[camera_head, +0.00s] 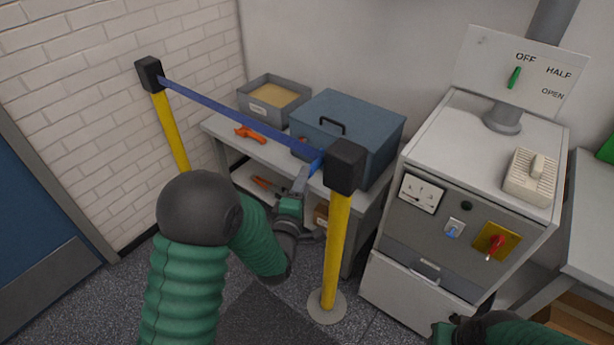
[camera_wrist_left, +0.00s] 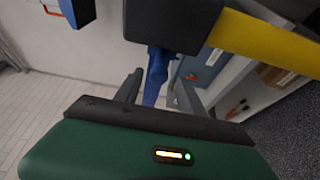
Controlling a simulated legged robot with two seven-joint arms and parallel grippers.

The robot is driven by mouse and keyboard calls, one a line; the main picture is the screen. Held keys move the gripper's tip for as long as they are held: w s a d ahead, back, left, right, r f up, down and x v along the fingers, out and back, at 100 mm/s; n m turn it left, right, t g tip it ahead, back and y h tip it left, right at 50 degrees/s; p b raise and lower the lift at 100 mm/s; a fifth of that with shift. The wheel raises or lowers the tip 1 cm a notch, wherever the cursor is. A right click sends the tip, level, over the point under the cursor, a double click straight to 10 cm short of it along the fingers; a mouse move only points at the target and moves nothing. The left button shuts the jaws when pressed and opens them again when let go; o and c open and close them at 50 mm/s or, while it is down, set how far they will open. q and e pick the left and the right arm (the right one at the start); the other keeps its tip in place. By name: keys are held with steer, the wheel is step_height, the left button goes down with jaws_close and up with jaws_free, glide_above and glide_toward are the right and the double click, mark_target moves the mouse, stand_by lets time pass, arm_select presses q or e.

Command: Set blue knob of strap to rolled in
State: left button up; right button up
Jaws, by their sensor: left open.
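A blue strap (camera_head: 240,116) stretches between the black heads of two yellow posts. Its blue knob (camera_head: 317,163) is at the right end, beside the black head (camera_head: 345,165) of the nearer post. My left gripper (camera_head: 301,180) is at the knob, just left of that post. In the left wrist view the blue piece (camera_wrist_left: 155,76) stands between the two spread fingers, below the black post head (camera_wrist_left: 170,22); I cannot tell whether they touch it. My right gripper (camera_head: 443,333) is only partly in view at the bottom edge, its fingers not clear.
The near yellow post (camera_head: 337,245) stands close to my left gripper. Behind the strap, a bench holds a blue toolbox (camera_head: 350,125), a grey tray (camera_head: 268,88) and an orange tool (camera_head: 250,134). A grey cabinet (camera_head: 475,200) with a red switch stands at right.

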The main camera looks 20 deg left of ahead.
mark_target(315, 166)
arm_select(q)
steer(key=w, duration=0.3)
steer(key=shift+w+d+r, duration=0.1)
steer(key=shift+d, duration=0.15)
steer(key=shift+w, duration=0.35)
steer(key=shift+w+a, duration=0.1)
steer(key=shift+a, duration=0.4)
steer(key=shift+d, duration=0.3)
jaws_close()
steer(key=shift+a, duration=0.1)
steer(key=shift+f, duration=0.3)
